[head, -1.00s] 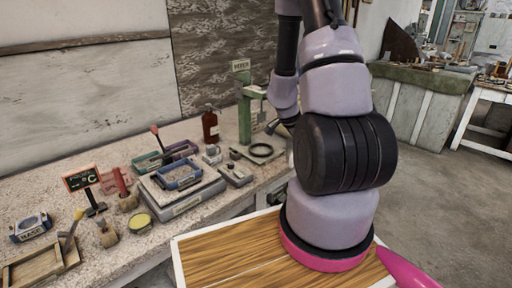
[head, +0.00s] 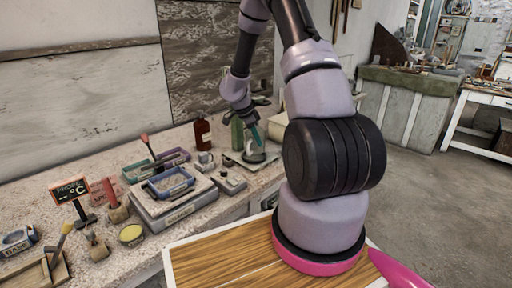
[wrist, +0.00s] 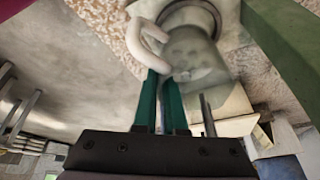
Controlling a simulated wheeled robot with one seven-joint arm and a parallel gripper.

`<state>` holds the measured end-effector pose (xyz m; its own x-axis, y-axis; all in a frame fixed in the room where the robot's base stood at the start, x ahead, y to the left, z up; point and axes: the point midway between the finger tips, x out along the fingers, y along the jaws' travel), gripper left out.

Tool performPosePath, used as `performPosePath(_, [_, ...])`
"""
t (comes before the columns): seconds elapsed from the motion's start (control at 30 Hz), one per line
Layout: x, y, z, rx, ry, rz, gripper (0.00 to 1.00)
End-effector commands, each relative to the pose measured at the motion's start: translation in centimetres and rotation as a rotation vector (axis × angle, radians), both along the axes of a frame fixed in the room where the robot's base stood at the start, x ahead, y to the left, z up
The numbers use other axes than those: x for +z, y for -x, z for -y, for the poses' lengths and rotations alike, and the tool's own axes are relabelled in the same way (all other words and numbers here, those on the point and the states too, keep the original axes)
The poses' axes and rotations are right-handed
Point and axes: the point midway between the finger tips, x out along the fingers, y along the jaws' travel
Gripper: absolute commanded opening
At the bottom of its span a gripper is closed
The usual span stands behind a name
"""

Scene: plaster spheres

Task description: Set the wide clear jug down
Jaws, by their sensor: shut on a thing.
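The wide clear jug (wrist: 192,55) is see-through and greyish in the wrist view, with a pale loop handle (wrist: 148,40) on its left side. The green fingertips of my gripper (wrist: 160,76) are shut at the lower end of that handle. In the head view my gripper (head: 256,138) points down over the plate of the green stand on the bench. The jug (head: 254,153) shows there only faintly below the fingers. I cannot tell whether its base touches the plate.
A green post (head: 237,132) stands just left of my gripper, and it also shows in the wrist view (wrist: 284,40). A brown bottle (head: 202,131), a small metal mug (head: 206,160) and a grey case with a blue tray (head: 172,184) are further left on the speckled bench (head: 110,238).

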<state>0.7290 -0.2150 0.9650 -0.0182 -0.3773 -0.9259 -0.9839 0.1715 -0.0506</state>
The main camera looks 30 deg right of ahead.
Motion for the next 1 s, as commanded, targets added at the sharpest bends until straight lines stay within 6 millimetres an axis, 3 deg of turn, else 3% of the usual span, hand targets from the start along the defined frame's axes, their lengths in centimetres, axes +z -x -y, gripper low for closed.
performPosePath(0.1, [0.0,-1.1,-0.4,0.003,0.000,0.001,0.00])
performPosePath(0.3, [-3.2,-0.8,-0.4,0.003,0.000,-0.001,0.00])
performPosePath(0.67, [-3.7,-0.8,-0.3,0.002,0.000,0.001,0.00])
performPosePath(0.7, [-3.7,-0.8,-0.3,0.000,0.000,0.001,0.20])
performPosePath(0.77, [-3.7,-0.8,-0.3,0.000,0.000,0.001,0.38])
performPosePath(1.0, [-3.7,-0.8,-0.3,0.001,0.000,0.001,0.38])
